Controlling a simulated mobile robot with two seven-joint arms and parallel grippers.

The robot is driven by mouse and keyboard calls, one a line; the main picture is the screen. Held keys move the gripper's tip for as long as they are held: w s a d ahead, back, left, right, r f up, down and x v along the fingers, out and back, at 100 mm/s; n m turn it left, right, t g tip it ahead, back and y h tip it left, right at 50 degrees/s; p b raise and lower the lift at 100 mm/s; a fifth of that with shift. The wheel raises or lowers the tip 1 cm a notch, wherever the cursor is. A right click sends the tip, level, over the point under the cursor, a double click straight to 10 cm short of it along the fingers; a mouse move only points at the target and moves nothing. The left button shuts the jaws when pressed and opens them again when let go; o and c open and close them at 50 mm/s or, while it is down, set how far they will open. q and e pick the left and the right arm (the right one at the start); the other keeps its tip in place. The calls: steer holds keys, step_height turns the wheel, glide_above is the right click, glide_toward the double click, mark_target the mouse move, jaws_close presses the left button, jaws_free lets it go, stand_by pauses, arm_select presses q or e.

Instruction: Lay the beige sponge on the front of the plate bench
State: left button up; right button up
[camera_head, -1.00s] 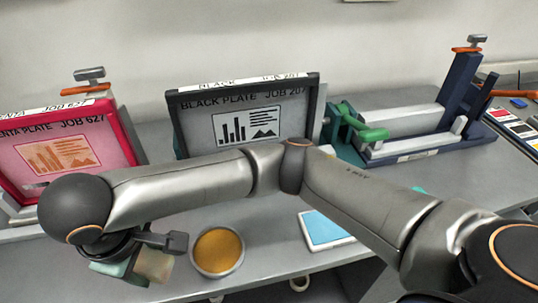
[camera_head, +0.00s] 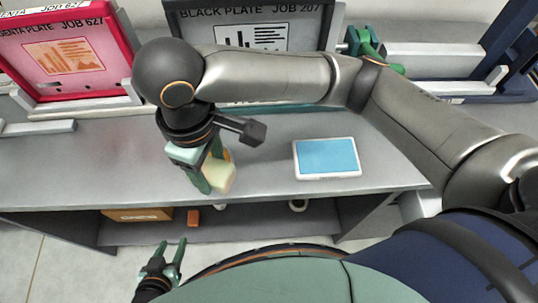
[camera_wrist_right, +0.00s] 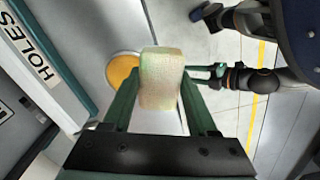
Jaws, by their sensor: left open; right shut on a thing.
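The beige sponge (camera_head: 221,177) is held between the green fingers of my right gripper (camera_head: 208,176). It also shows between the fingers in the right wrist view (camera_wrist_right: 160,78). It appears over the front edge of the grey plate bench (camera_head: 270,160); I cannot tell whether it touches the top. My left gripper (camera_head: 170,262) is open and empty, low in front of the bench. Its fingers also show at the right of the sponge in the right wrist view (camera_wrist_right: 204,74).
A round ochre tub (camera_wrist_right: 122,70) is beside the sponge, mostly hidden in the head view. A blue-topped white pad (camera_head: 328,158) lies on the bench. Framed plates, one pink (camera_head: 118,35), stand behind. Bare bench lies between pad and gripper. An orange-brown box (camera_head: 138,215) sits on the shelf below.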

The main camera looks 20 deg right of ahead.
steer(key=w+d+f, duration=0.3)
steer(key=d, duration=0.3)
steer(key=b, duration=0.2)
glide_above(264, 164)
steer(key=f, duration=0.5)
steer(key=shift+s+a+f, duration=0.2)
steer(key=shift+a+f, duration=0.05)
steer(key=shift+a, duration=0.1)
steer(key=shift+w+d+f, duration=0.1)
steer(key=shift+d+f, duration=0.05)
steer(key=f, duration=0.2)
steer(key=f+b, duration=0.1)
steer(key=shift+w+d+f, duration=0.1)
steer(key=shift+d, duration=0.15)
steer(key=shift+f, duration=0.2)
steer(key=shift+f, duration=0.1)
steer(key=o, duration=1.2)
